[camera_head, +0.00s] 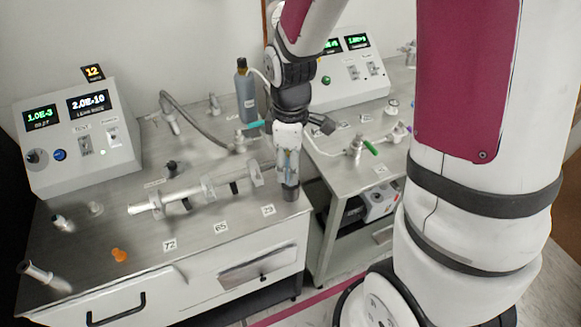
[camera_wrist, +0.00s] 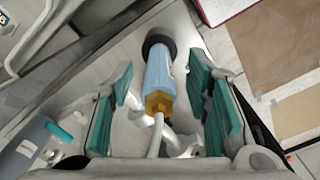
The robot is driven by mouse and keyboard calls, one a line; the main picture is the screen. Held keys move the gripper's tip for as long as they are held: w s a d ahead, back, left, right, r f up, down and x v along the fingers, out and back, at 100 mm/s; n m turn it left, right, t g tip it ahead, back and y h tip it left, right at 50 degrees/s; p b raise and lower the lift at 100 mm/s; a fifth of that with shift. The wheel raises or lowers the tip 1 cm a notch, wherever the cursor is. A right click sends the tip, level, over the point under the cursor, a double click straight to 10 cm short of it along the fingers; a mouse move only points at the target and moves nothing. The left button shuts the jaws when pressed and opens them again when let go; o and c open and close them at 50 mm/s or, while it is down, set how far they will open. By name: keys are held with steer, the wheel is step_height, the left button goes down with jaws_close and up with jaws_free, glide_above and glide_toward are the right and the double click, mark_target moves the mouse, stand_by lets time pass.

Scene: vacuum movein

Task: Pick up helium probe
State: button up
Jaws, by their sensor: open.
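The helium probe appears to be the light-blue cylinder (camera_wrist: 159,74) with a brass hex fitting and a pale hose, in the middle of the wrist view. Its far end meets a black round holder or cap; I cannot tell which. My gripper (camera_wrist: 161,82) is open, with one teal-padded finger on each side of the blue body and visible gaps between. In the head view my gripper (camera_head: 289,160) points down at the front right corner of the left bench, over a black cylindrical piece (camera_head: 290,192). There the probe is mostly hidden by the gripper.
A blue-grey bottle (camera_head: 246,97) stands behind my gripper. A second bench (camera_head: 335,150) with a green-handled valve (camera_head: 370,147) is on the right.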

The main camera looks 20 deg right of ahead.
steer(key=shift+f, duration=0.9)
jaws_close()
step_height(320, 180, up, 10)
steer(key=shift+r, duration=0.1)
